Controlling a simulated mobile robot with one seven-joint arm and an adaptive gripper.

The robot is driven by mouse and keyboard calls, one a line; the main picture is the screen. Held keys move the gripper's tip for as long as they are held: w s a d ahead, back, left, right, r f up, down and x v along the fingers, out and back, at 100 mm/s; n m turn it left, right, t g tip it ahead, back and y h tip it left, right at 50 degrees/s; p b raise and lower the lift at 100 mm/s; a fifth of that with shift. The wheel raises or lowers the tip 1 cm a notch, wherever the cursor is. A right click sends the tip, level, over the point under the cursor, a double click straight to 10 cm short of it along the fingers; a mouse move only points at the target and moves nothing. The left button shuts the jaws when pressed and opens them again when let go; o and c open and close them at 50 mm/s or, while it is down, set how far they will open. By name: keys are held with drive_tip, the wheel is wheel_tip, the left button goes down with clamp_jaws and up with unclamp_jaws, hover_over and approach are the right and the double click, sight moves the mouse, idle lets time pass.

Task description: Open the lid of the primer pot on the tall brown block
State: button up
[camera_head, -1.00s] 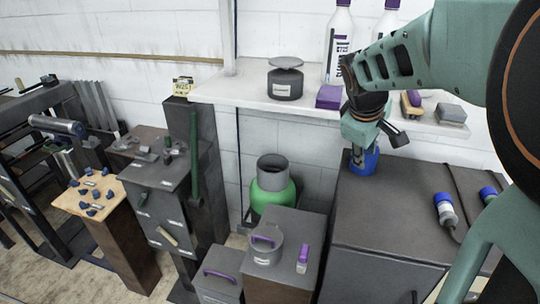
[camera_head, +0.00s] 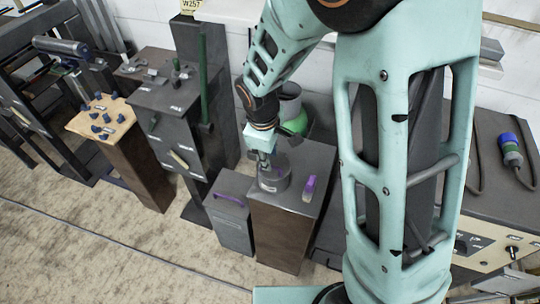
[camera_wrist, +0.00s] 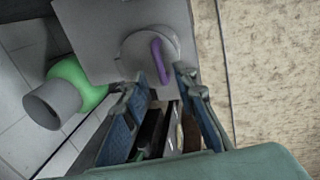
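The primer pot (camera_head: 273,182) is a squat grey round pot standing on the dark top of the tall brown block (camera_head: 276,234). In the wrist view its round grey lid (camera_wrist: 133,50) lies flat, with a purple bar handle (camera_wrist: 160,62) across it. My gripper (camera_head: 263,163) is above the pot in the head view and hides part of the lid. In the wrist view my gripper (camera_wrist: 162,78) has its two fingers spread apart with nothing held between them. The handle lies just beyond the fingertips; I cannot tell whether they touch the lid.
A purple-handled item (camera_head: 309,188) stands on the block, right of the pot. A lower grey box (camera_head: 230,226) with a purple handle adjoins it at left. A green cylinder (camera_head: 296,122) with a grey collar stands behind. The floor in front is clear.

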sight(274, 161)
drive_tip(key=shift+w+d+f, duration=0.1)
drive_tip(key=shift+w+f, duration=0.1)
drive_tip(key=shift+f, duration=0.7)
drive_tip(key=shift+w+f, duration=0.15)
drive_tip(key=shift+f, duration=0.7)
drive_tip(key=shift+c, duration=0.2)
clamp_jaws()
